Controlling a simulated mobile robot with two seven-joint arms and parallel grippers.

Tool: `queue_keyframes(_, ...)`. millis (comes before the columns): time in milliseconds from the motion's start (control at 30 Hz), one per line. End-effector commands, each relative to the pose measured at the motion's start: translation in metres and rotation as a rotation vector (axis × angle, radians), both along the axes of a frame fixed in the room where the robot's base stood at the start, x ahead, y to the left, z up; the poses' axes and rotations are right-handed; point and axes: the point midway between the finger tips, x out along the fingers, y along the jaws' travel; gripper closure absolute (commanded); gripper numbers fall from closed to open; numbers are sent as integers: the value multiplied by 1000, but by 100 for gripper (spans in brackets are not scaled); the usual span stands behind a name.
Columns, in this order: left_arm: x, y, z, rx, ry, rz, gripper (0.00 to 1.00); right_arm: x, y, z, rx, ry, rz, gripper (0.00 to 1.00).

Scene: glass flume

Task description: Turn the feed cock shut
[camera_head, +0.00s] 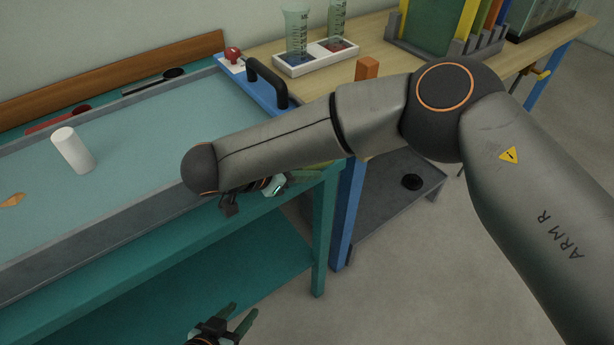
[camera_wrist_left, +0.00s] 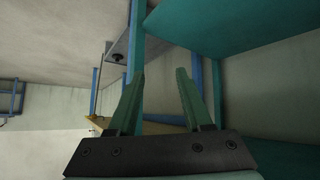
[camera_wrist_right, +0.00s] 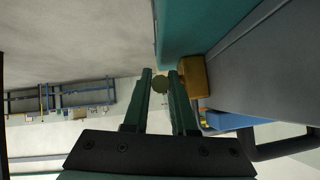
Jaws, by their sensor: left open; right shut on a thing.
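In the right wrist view, a yellow-brass block (camera_wrist_right: 194,77) sits at the side of the grey-walled flume, just right of my right gripper (camera_wrist_right: 160,80). In the head view my right forearm mostly covers this gripper and hides the cock. My left gripper (camera_head: 243,318) is open and empty, low in front of the teal bench; its fingers also show in the left wrist view (camera_wrist_left: 160,90).
The flume tray (camera_head: 130,130) holds a white cylinder (camera_head: 72,150) and an orange piece (camera_head: 12,200). A black handle (camera_head: 268,80) and a red knob (camera_head: 233,54) are at its right end. A wooden table (camera_head: 375,50) with glassware stands beyond.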

Motion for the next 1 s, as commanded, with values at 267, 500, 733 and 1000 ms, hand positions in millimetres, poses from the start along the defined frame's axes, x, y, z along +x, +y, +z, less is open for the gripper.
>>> queue_keyframes(267, -3, 3, -18, 5, 4, 3, 50, 0, 1, -7, -68, -51, 2, 100)
queue_keyframes(500, 30, 7, 22, 9, -189, 0, 50, 0, 1, -8, -105, -77, 3, 100)
queue_keyframes(733, 42, 7, 42, 8, -276, -3, 50, 0, 1, -8, -120, -87, 2, 100)
queue_keyframes(1000, 44, 7, 45, 7, -291, -3, 50, -1, 1, -8, -123, -88, 2, 100)
